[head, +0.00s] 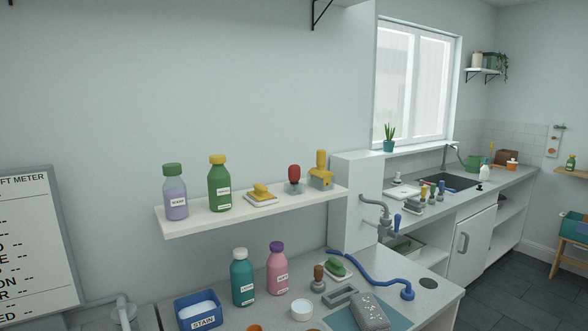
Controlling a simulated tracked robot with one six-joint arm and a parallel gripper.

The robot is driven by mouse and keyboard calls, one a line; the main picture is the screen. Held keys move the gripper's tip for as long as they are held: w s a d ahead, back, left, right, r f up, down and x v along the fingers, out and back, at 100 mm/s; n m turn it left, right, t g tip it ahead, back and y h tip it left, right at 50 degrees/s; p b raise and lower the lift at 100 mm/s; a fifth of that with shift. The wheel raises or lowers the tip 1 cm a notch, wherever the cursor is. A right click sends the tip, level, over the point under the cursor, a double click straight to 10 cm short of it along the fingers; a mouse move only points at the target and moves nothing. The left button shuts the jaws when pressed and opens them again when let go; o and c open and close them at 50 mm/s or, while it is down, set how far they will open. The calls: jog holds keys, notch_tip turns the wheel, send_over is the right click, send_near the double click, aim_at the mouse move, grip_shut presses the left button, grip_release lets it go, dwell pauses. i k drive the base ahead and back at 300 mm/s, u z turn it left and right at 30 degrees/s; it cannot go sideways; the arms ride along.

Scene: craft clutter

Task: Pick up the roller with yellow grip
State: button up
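On the white wall shelf (250,211), a tool with an upright yellow grip (320,160) stands at the right end, on a yellowish body; I cannot tell whether that body is a roller. A grey roller-like tool (370,311) with a grey handle lies on the near counter. My gripper is not in view.
Below stand a teal bottle (243,279), a pink bottle (278,270), a blue STAIN bin (198,312) and a white cup (301,310). A blue hose (372,277) curves across the near counter. Dark floor (515,293) at right is clear.

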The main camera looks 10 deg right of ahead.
aim_at(318, 171)
jog(key=u, duration=3.75)
jog(key=k, duration=1.65)
